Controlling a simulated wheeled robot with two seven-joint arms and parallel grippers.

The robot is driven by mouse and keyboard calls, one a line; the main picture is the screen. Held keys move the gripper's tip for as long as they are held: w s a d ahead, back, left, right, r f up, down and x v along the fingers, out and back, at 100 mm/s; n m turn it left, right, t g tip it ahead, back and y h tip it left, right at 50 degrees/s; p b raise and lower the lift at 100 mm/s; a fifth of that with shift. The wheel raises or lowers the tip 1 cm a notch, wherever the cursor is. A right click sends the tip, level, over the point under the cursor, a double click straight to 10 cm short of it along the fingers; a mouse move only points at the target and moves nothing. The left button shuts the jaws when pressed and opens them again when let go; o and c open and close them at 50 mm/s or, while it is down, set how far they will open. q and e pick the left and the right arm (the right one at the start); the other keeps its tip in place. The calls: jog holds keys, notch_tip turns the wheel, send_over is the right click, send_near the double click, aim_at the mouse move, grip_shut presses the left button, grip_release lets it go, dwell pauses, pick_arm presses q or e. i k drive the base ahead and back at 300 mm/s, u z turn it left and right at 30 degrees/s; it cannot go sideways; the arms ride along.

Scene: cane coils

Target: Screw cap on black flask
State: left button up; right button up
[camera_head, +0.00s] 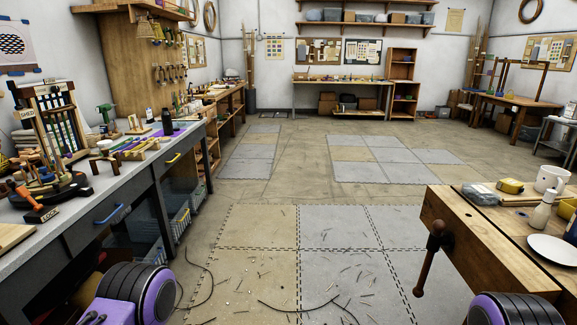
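A small upright black flask (167,122) stands on the left workbench, near its far right end. It is small in the picture, and I cannot tell whether its top is bare or capped. I cannot pick out a separate cap among the small items around it. Neither of my grippers shows; only purple and black parts of my arms appear at the bottom left and bottom right corners. The flask is well ahead of them, up the left side.
The left workbench (75,208) is crowded with tools, wooden pieces and a green drill (105,113). A wooden bench (486,240) with a vise handle, mug (551,179) and plate (553,249) stands at right. Matted floor between is open, with scattered cane bits.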

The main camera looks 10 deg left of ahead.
aim_at(166, 115)
jog(key=i, duration=2.6)
jog(key=u, duration=0.6)
jog(key=i, duration=2.6)
jog(key=u, duration=1.15)
jog(key=i, duration=1.45)
jog(key=u, duration=0.3)
